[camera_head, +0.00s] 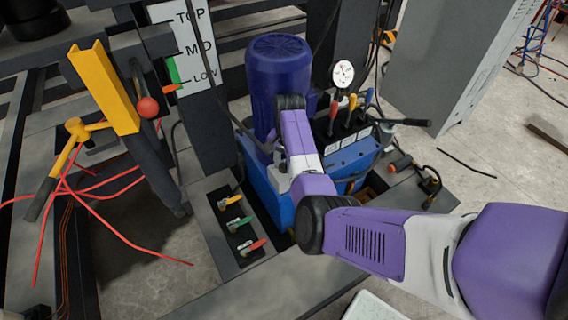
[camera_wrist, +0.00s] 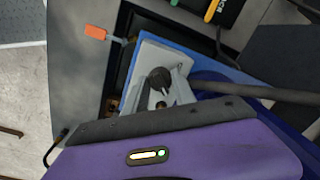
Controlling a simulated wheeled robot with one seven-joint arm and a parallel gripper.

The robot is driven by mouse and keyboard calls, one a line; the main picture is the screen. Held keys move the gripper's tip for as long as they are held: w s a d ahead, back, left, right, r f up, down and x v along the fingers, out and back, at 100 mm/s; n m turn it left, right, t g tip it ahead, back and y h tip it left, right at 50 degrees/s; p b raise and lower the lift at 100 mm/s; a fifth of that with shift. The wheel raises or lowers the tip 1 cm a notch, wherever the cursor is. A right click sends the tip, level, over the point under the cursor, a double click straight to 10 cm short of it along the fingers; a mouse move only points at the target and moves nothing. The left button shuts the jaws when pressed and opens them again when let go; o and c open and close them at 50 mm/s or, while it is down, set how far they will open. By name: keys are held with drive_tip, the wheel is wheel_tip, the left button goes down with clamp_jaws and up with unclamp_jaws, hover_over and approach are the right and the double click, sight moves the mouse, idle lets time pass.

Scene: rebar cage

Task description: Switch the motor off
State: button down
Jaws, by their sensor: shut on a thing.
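The motor (camera_head: 278,75) is a dark blue ribbed cylinder standing on a blue power unit (camera_head: 345,160). In the wrist view a dark round switch knob (camera_wrist: 157,77) sits on a pale grey box face (camera_wrist: 150,52). My gripper (camera_wrist: 165,92) is at this knob, its grey fingers shut on it. In the head view my purple arm covers the gripper and the switch, so the knob is hidden there. The knob's exact turned position is hard to read.
Red, yellow and blue levers (camera_head: 352,104) and a round gauge (camera_head: 343,74) stand behind my arm. A yellow post (camera_head: 103,88) and a TOP/MID/LOW board (camera_head: 190,45) are further left. A grey cabinet (camera_head: 450,60) stands back right.

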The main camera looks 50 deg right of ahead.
drive_tip(key=n+p, duration=0.1)
drive_tip(key=n, duration=0.1)
drive_tip(key=shift+d+r+n+p, duration=0.1)
drive_tip(key=shift+n+p, duration=0.2)
drive_tip(key=shift+p, duration=0.1)
drive_tip(key=n+p, duration=0.1)
drive_tip(key=n, duration=0.3)
drive_tip(key=shift+n, duration=0.3)
drive_tip(key=n+p, duration=0.1)
drive_tip(key=n, duration=0.2)
drive_tip(key=shift+n+y, duration=0.3)
drive_tip(key=shift+n+g, duration=0.4)
drive_tip(key=shift+n, duration=1.5)
drive_tip(key=c, duration=1)
unclamp_jaws()
drive_tip(key=shift+c, duration=0.2)
